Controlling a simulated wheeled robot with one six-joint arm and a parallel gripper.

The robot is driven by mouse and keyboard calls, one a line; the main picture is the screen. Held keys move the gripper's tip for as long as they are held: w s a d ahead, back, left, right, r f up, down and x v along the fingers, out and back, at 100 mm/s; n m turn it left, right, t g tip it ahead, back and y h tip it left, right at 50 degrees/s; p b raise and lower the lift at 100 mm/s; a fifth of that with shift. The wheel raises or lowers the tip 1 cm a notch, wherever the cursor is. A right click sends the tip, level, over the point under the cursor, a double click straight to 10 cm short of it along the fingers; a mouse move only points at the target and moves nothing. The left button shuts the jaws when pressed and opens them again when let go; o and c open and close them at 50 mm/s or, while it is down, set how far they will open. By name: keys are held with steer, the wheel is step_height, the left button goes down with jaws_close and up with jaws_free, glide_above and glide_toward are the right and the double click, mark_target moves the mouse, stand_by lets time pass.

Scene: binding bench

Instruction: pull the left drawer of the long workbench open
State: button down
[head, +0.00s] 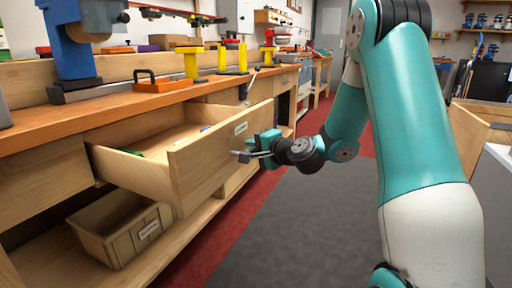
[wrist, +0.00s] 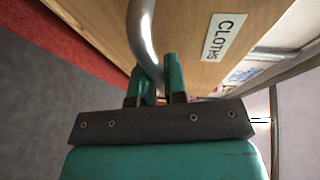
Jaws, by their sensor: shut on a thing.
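The workbench drawer (head: 215,155) stands well out from the long workbench (head: 120,112), its pale wooden inside showing from above. Its front also fills the top of the wrist view (wrist: 190,28), with a label reading CLOTHS (wrist: 224,37). A curved metal handle (wrist: 143,38) is on that front; in the head view part of the handle (head: 241,156) shows beside my gripper. My gripper (head: 262,146) is at the drawer front, its two teal fingers (wrist: 159,80) shut on the handle. The fingers hide part of the handle.
A bin (head: 120,228) sits on the lower shelf below the drawer. A blue press (head: 72,45), an orange tray (head: 163,86) and yellow clamps (head: 221,60) stand on the benchtop. Grey floor (head: 270,225) is clear in front. Wooden furniture (head: 478,130) stands at right.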

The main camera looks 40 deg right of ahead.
steer(key=c, duration=1.2)
jaws_free()
steer(key=s+r+b, duration=0.1)
steer(key=s+b, duration=0.2)
steer(key=s, duration=0.2)
steer(key=s+d+r+b, duration=0.1)
steer(key=s+b, duration=0.3)
steer(key=s, duration=0.2)
steer(key=s+d+r+b, duration=0.1)
steer(key=s+b, duration=0.2)
steer(key=s, duration=0.3)
steer(key=shift+b, duration=0.4)
